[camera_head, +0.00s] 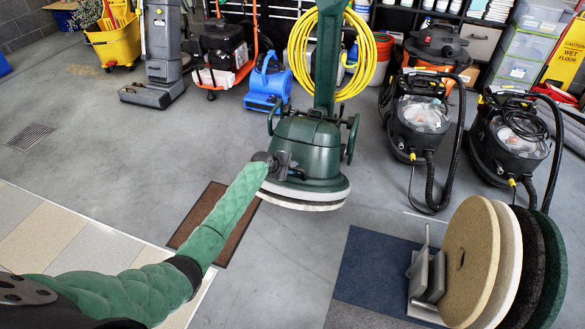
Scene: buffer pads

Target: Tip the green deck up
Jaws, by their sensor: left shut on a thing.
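The green deck (308,147) of the floor buffer stands in the upper middle, with its green column (329,60) rising behind it. A pale pad or rim (300,204) shows under the deck's front edge. The deck looks about level; I cannot tell a small tilt. My left arm, in a green quilted sleeve, reaches in from the lower left. Its dark gripper (279,165) is shut on the left side of the deck. The fingertips and the exact part held are hard to make out. My right gripper is not in view.
A yellow cable (372,50) hangs coiled on the column. Several round pads (470,262) stand upright in a grey metal holder (428,275) on a blue mat (362,270). A brown mat (190,225) lies left of the deck. Wet vacuums (420,115) stand behind right. Grey floor between is clear.

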